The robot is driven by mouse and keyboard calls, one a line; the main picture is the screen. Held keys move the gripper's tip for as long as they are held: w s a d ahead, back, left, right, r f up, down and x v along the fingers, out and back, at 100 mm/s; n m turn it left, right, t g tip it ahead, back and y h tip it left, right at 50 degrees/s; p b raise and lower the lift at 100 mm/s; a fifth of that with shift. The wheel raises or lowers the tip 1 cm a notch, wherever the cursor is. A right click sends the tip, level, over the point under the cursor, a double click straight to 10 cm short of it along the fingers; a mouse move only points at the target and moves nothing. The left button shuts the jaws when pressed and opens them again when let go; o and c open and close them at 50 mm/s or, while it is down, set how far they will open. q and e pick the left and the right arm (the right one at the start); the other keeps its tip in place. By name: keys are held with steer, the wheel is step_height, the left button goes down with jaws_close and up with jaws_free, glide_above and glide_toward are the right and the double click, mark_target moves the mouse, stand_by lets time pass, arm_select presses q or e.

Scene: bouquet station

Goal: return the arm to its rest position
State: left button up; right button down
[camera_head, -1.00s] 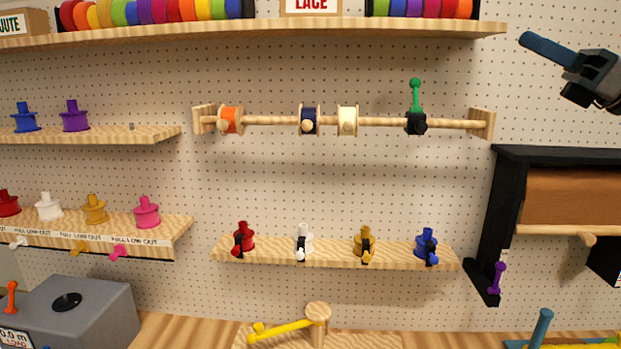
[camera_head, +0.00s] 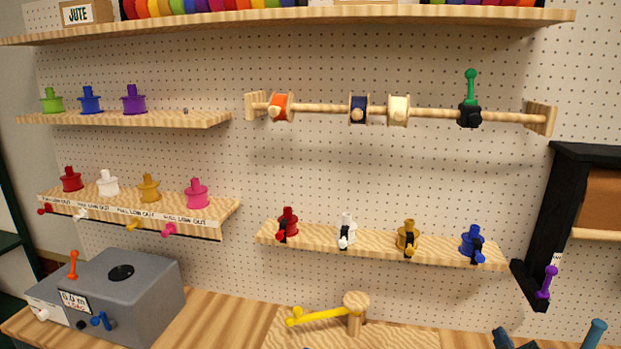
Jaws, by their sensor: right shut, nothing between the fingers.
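My right gripper (camera_head: 503,339) shows only as a dark blue tip at the bottom edge, right of centre. It is shut with nothing in it, and most of it is cut off by the frame. It appears in front of the workbench, left of a teal peg (camera_head: 593,335). My left gripper is not in view.
The pegboard wall carries a ribbon rod (camera_head: 435,112) with a green-handled clamp (camera_head: 470,98), and shelves with coloured spools. A lower right shelf (camera_head: 380,248) holds several spools. A grey measuring box (camera_head: 135,290) and a yellow-armed wooden stand (camera_head: 355,310) are on the bench (camera_head: 215,325).

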steer(key=s+a+f+m+g+y, duration=0.1)
steer(key=s+a+f+m+g, duration=0.2)
steer(key=s+f, duration=0.5)
steer(key=s+a+f+g+y, duration=0.25)
steer(key=s+f+g, duration=0.35)
steer(key=s, duration=0.4)
steer(key=s+a+f+m+g, duration=0.2)
steer(key=s+a+f+g, duration=0.15)
steer(key=s+f, duration=0.5)
step_height(320, 180, down, 35)
steer(key=d+g+b, duration=0.1)
steer(key=d+b, duration=0.1)
steer(key=b, duration=0.4)
steer(key=s+d+f+g+b, duration=0.1)
steer(key=s+f+b, duration=0.3)
steer(key=s+f, duration=1.5)
step_height(320, 180, down, 4)
steer(key=shift+d, duration=0.3)
